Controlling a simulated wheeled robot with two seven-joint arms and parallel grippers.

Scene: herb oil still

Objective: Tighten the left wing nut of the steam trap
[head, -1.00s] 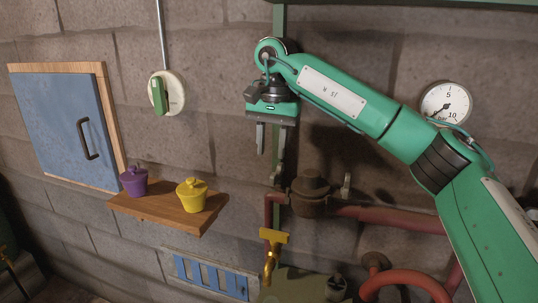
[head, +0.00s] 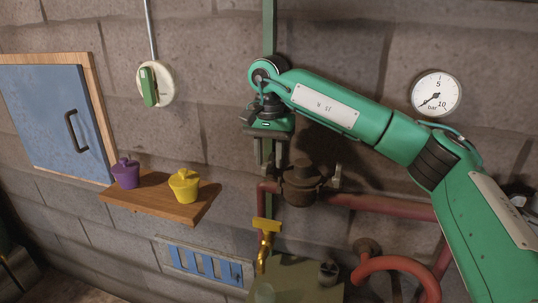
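The steam trap (head: 302,186) is a dark brown, rusty body with a domed cap on the red pipe, in the middle of the head view. Its left wing nut (head: 267,171) is small and grey and partly hidden by my gripper. The right wing nut (head: 336,176) stands up at the trap's other side. My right gripper (head: 269,162) points down just over the left wing nut. Its two fingers are apart, one on each side of the nut in the picture; I cannot tell whether they touch it. My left gripper is out of view.
A yellow valve handle (head: 266,225) on a brass tap is below the trap. A wooden shelf (head: 150,208) with a purple pot (head: 126,174) and a yellow pot (head: 184,186) is at left. A pressure gauge (head: 436,94) hangs at upper right.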

